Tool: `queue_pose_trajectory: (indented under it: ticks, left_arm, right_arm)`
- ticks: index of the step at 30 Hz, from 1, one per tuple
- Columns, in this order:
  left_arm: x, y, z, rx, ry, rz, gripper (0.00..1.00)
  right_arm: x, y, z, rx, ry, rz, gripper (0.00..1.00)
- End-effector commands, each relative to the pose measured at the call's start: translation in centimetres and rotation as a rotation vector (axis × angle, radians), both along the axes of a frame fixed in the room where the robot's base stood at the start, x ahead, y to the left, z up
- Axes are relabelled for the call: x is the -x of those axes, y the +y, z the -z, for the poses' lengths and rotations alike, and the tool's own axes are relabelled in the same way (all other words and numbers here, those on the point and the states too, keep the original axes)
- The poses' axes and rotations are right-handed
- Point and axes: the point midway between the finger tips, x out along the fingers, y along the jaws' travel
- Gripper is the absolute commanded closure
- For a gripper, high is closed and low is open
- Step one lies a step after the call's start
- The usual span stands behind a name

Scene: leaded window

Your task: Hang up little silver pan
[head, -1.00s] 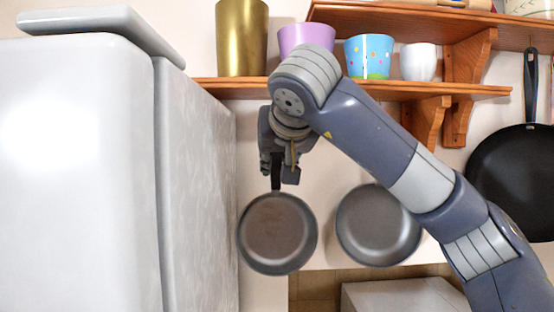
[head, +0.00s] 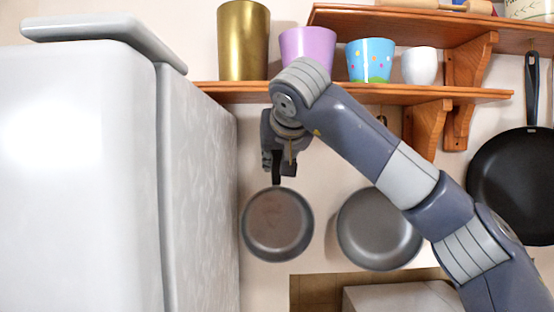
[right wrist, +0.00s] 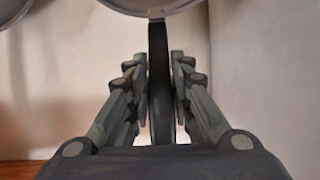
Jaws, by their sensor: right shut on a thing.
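The little silver pan (head: 278,224) hangs from my right gripper (head: 279,170) in the head view, bowl down and its dark handle up between the fingers. In the right wrist view, my gripper (right wrist: 159,70) is shut on the dark handle (right wrist: 158,40), and the rim of the pan (right wrist: 155,6) shows at the top edge. The pan is in front of the wall under the lower shelf; whether its handle touches the wall or a hook is hidden by the gripper. My left gripper is out of view.
A similar grey pan (head: 379,229) hangs just to the right, its handle behind my arm. A black pan (head: 512,187) hangs farther right. A white fridge (head: 85,170) stands close on the left. The wooden shelf (head: 425,94) holding several cups is above.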

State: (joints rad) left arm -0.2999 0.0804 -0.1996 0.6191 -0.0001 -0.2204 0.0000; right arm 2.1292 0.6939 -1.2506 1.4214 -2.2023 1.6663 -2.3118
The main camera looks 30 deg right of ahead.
Motion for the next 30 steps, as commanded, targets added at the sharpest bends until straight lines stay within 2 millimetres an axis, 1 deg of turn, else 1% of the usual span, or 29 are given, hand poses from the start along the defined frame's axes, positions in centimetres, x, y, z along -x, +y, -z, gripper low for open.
queue_pose_trajectory:
  ticks: [12, 20, 30]
  left_arm:
    - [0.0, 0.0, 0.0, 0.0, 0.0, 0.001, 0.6]
    - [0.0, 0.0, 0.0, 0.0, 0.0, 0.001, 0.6]
    - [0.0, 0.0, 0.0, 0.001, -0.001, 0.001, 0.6]
  right_arm:
    - [-1.9, -1.3, 0.2, -0.001, -0.002, 0.0, 1.0]
    - [-2.1, -1.4, 0.9, 0.001, -0.004, -0.002, 1.0]
    - [-2.2, -1.5, 1.0, 0.001, -0.003, -0.001, 1.0]
